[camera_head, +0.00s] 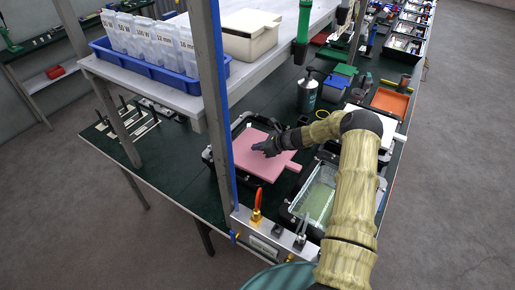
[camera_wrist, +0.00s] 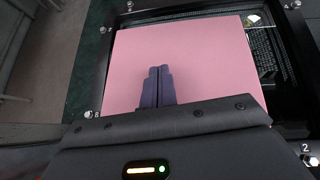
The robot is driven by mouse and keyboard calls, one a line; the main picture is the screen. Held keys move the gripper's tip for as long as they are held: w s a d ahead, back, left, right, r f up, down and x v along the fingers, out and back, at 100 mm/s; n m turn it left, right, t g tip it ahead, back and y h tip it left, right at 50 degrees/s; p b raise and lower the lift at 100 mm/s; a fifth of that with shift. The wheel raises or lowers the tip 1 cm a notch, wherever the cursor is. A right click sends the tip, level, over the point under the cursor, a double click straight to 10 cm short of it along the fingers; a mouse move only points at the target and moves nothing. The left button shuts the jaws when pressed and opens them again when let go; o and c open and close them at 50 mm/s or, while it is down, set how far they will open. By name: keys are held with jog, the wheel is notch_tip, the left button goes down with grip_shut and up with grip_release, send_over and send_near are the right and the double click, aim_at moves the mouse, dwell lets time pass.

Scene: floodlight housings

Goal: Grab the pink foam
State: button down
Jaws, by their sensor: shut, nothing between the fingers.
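The pink foam (camera_head: 262,157) is a flat slab with a tab at its right side. It lies over a black floodlight housing (camera_head: 210,158) on the green bench. In the wrist view the foam (camera_wrist: 205,60) fills the middle, with part of the dark housing (camera_wrist: 272,55) showing to its right. My gripper (camera_head: 258,149) is over the foam's surface. In the wrist view my gripper's fingers (camera_wrist: 158,72) are together with nothing between them, over the foam's face. I cannot tell whether the fingertips touch it.
Another housing with a glass front (camera_head: 318,192) stands right of the foam. A control box (camera_head: 270,238) is at the near edge.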

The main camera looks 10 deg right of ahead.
aim_at(285, 161)
jog(key=shift+a+r, duration=0.1)
jog(key=shift+r, duration=0.15)
jog(key=shift+d+r, duration=0.15)
jog(key=shift+d, duration=0.05)
jog(key=s+d+b, duration=0.1)
jog(key=s+d, duration=0.1)
jog(key=d, duration=0.1)
jog(key=s+d+b, duration=0.1)
jog(key=s+d, duration=0.4)
jog(key=d, duration=0.1)
jog(key=shift+s+d+b, duration=0.15)
jog(key=shift+s+b, duration=0.05)
jog(key=shift+b, duration=0.2)
